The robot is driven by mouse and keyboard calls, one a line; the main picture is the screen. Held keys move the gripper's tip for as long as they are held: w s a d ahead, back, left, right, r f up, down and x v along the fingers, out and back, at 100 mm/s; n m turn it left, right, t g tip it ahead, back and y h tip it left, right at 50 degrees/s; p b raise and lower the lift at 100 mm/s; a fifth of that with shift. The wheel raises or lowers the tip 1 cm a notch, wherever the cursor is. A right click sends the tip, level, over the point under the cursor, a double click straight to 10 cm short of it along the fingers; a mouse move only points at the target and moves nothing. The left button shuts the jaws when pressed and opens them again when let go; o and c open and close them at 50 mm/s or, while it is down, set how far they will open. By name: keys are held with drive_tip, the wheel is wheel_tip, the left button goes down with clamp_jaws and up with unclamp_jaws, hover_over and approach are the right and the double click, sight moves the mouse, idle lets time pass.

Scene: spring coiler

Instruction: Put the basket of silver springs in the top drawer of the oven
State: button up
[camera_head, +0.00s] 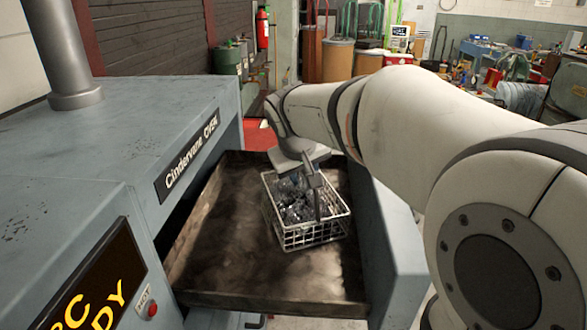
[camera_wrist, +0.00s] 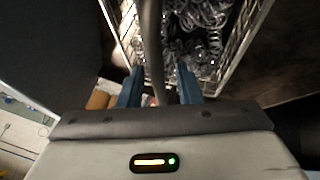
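The basket of silver springs (camera_head: 296,239) is a white wire basket full of shiny coils. It is inside the pulled-out drawer, toward its right side, slightly turned. I cannot tell if its bottom touches the drawer floor. The drawer (camera_head: 225,240) has a dark, stained floor and juts from the grey-blue oven (camera_head: 90,150). My gripper (camera_head: 315,182) is right above the basket. In the wrist view the basket (camera_wrist: 248,30) lies beyond the fingers, and its grey handle bar (camera_wrist: 151,35) passes between the blue fingertips (camera_wrist: 160,72). Whether both fingers press on it is unclear.
The drawer's grey-blue front (camera_head: 400,255) stands at the right, beside the basket. Free drawer floor lies left of and below the basket. An OVEN sign, a display and a red button (camera_head: 152,310) are on the oven. Barrels and workbenches stand farther back.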

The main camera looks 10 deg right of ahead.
drive_tip(key=v, duration=1.1)
drive_tip(key=shift+r+b, duration=0.2)
drive_tip(key=shift+b, duration=0.2)
drive_tip(key=shift+s, duration=0.15)
